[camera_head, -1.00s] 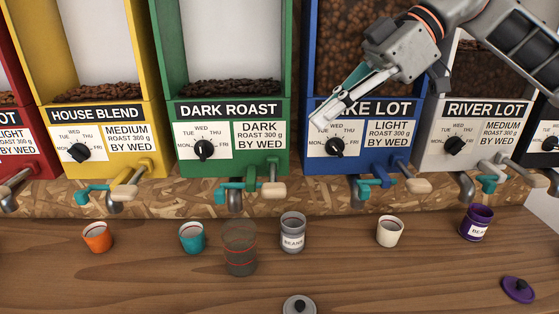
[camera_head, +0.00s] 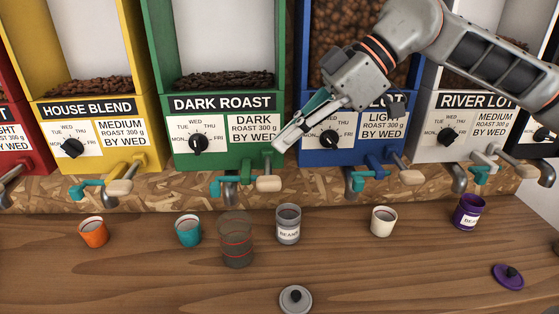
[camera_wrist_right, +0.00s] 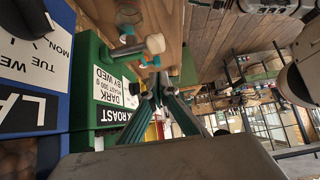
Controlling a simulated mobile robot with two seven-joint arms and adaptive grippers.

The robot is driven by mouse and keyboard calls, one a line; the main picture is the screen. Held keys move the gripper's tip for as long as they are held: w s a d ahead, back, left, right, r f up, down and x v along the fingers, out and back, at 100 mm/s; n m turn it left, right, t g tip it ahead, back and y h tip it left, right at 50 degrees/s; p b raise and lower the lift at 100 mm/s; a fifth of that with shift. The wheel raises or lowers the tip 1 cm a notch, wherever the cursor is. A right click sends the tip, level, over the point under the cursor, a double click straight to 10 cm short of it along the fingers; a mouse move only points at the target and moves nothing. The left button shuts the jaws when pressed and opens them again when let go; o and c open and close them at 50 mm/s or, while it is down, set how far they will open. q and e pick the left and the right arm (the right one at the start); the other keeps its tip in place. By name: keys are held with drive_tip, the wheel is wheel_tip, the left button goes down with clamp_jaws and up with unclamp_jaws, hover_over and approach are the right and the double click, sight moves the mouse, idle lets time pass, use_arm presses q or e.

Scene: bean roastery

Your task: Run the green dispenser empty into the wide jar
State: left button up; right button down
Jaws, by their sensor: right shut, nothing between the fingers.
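The green dispenser (camera_head: 221,90), labelled DARK ROAST, holds a low layer of dark beans behind its window. Below its panel are a metal spout (camera_head: 230,190), a teal lever and a pale wooden handle (camera_head: 269,183). The wide jar (camera_head: 236,245), clear with red rings, stands upright on the counter below the spout; I see no beans in it. My right gripper (camera_head: 281,146) is shut and empty, its tips near the green dispenser's lower right edge, above the wooden handle. In the right wrist view the gripper (camera_wrist_right: 154,80) points toward that handle (camera_wrist_right: 155,43). My left gripper is out of view.
Blue (camera_head: 388,160), yellow (camera_head: 150,125) and white dispensers stand alongside. The front counter is mostly clear.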

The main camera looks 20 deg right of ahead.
sight(263, 179)
drive_tip(key=f, duration=0.2)
drive_tip(key=a+f, duration=0.1)
drive_tip(key=shift+w+a+f+p, duration=0.2)
drive_tip(key=shift+f+p, duration=0.15)
drive_tip(key=shift+d+f, duration=0.1)
drive_tip(key=shift+f, duration=0.55)
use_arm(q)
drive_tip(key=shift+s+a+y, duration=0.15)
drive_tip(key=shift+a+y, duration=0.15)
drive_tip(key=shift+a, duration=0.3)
use_arm(e)
drive_tip(key=shift+f, duration=0.15)
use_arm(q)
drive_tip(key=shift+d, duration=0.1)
